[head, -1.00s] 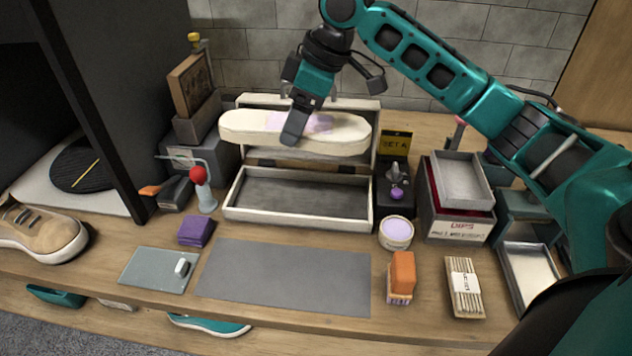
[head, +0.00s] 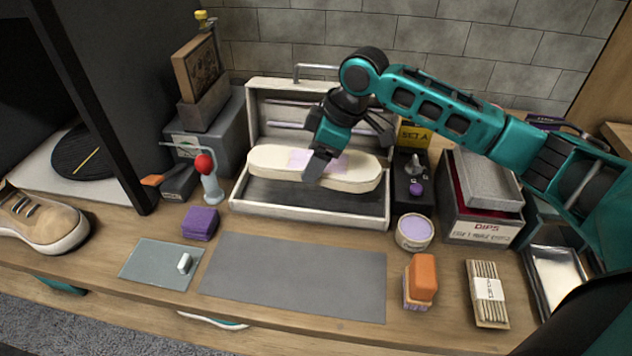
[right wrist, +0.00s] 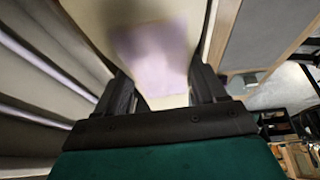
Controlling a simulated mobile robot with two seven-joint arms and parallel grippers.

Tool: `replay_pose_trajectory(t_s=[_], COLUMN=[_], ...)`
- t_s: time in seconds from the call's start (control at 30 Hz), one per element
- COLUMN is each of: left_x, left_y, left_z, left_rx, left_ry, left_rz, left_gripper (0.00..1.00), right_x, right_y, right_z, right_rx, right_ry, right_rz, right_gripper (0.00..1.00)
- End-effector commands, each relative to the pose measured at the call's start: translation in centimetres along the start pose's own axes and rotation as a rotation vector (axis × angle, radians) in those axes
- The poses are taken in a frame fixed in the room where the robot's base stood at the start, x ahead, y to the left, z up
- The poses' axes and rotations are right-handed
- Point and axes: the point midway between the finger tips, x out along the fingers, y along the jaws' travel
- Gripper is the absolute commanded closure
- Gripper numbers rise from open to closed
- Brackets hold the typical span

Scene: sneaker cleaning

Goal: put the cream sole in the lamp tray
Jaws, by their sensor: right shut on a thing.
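The cream sole (head: 352,179) has a pale lilac patch on its middle. My right gripper (head: 318,165) is shut on the middle of the sole and holds it lengthwise over the lamp tray (head: 310,215). In the right wrist view the cream sole (right wrist: 155,50) lies between the two fingers. The tray is a pale open box with a grey floor and a raised lid with light tubes inside. The sole looks low, near or just inside the tray's opening; I cannot tell whether it touches the floor. My left gripper is not in view.
A red-topped stand (head: 208,177) is left of the tray. A black box with a purple knob (head: 414,187) and a lilac jar (head: 414,232) are at its right. The grey mat (head: 295,277) in front is clear. A dark cabinet bounds the left.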

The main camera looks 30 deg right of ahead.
Motion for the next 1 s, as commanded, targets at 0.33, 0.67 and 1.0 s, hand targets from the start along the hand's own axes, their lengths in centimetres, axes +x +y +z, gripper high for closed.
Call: replay_pose_trajectory(t_s=[0.33,0.67,1.0], left_x=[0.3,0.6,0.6], left_y=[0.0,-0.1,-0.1], left_z=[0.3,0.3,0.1], left_rx=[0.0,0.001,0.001], left_ry=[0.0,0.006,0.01], left_rz=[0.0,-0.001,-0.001], left_gripper=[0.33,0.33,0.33], right_x=[3.1,5.8,5.8], right_y=[-0.2,-0.2,-0.3], right_z=[1.2,2.3,2.4], right_rx=[-0.001,-0.002,-0.001], right_ry=[0.001,0.002,0.0], right_rz=[0.0,0.002,0.0], right_gripper=[0.77,0.77,0.05])
